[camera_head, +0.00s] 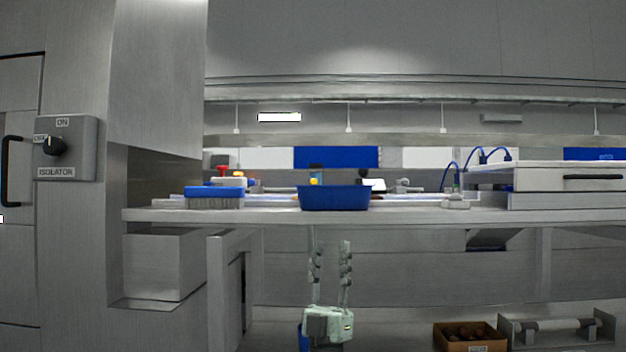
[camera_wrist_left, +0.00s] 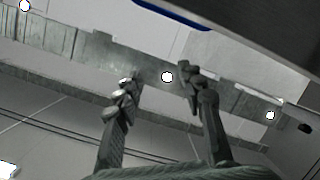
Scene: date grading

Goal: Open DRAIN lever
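No lever that I can read as DRAIN shows in either view. A small red handle (camera_head: 224,169) and a small yellow handle (camera_head: 239,177) stand at the back of the bench, behind the blue-topped brush; I cannot tell what they belong to. My left gripper (camera_head: 331,245) points up in front of the bench, below the front edge of its top. Its two fingers are apart with nothing between them. In the left wrist view the gripper (camera_wrist_left: 155,75) is also open and empty. My right gripper is in neither view.
The bench top (camera_head: 400,216) carries a blue bin (camera_head: 334,198), a blue-topped brush (camera_head: 214,196) and a grey drawer unit (camera_head: 560,180). An isolator switch (camera_head: 66,148) is on the left cabinet. A brown box (camera_head: 470,338) and a grey tray (camera_head: 558,335) sit low at the right.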

